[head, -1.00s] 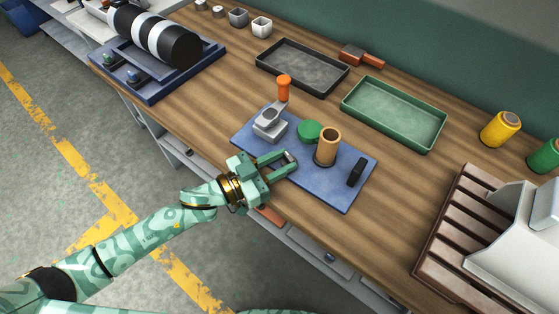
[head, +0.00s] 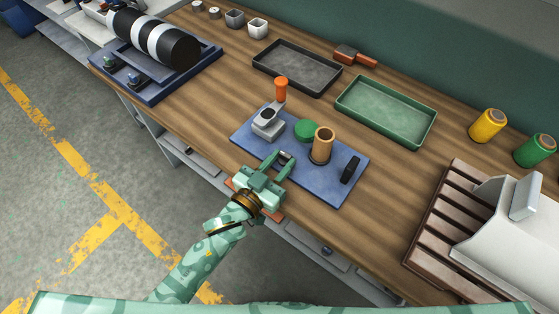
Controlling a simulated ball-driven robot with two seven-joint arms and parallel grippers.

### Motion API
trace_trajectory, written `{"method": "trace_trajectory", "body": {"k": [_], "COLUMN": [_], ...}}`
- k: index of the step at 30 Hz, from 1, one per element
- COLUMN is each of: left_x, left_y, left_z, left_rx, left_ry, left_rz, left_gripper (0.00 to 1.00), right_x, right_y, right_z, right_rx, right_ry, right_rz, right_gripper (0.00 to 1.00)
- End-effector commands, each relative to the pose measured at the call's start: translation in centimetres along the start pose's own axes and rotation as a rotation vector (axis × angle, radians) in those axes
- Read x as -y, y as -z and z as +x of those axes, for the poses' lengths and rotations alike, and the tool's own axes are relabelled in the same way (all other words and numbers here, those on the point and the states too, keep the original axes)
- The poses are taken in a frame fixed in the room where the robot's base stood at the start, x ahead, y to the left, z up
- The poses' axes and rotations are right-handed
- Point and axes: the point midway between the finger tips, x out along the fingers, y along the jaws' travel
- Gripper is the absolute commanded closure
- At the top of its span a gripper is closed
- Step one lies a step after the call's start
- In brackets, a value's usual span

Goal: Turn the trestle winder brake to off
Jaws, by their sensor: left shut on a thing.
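A blue base plate (head: 335,188) lies near the table's front edge. It carries a grey block (head: 267,121) with an orange-topped handle (head: 281,90), a green disc (head: 306,130), a tan upright cylinder (head: 322,145) and a black upright piece (head: 351,169). My left gripper (head: 281,157) reaches over the plate's front edge, left of the cylinder. It is shut on a small dark and grey knob (head: 287,157), mostly hidden between its fingers. No label shows which part is the brake or its setting. My right gripper is out of view.
A black tray (head: 297,68) and a green tray (head: 388,112) stand behind the plate. A striped roll (head: 155,39) on a blue stand is at back left. A slatted brown rack and white machine (head: 505,225) stand at right, near yellow and green spools.

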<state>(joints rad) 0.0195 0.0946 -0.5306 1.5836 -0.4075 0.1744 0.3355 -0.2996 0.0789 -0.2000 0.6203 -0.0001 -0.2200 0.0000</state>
Motion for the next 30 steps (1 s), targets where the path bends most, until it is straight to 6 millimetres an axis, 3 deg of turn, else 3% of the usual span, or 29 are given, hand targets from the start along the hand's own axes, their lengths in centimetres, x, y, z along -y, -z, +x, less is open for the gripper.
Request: {"method": "trace_trajectory", "body": {"k": [2, 3, 5, 20, 23, 30], "left_x": [0.0, 0.0, 0.0, 0.0, 0.0, 0.0], "left_y": [0.0, 0.0, 0.0, 0.1, 0.1, 0.2], "left_z": [0.0, 0.0, 0.0, -0.6, -2.0, -8.4], "left_rx": [0.0, 0.0, 0.0, 0.001, 0.002, 0.002], "left_ry": [0.0, 0.0, -0.001, -0.001, -0.002, -0.002], "left_rz": [0.001, 0.001, 0.001, 0.0, -0.001, -0.001], "left_gripper": [0.94, 0.6, 0.49, 0.49, 0.49, 0.49], "right_x": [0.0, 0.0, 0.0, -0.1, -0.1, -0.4], "right_y": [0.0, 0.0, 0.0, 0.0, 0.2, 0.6], "right_z": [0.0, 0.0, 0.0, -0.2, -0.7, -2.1], "right_rx": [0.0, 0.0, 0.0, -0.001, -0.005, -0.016], "right_ry": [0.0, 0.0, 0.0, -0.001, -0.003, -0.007], "right_rz": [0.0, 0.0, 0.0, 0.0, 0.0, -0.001], "right_gripper": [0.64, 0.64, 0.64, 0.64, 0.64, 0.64]}}
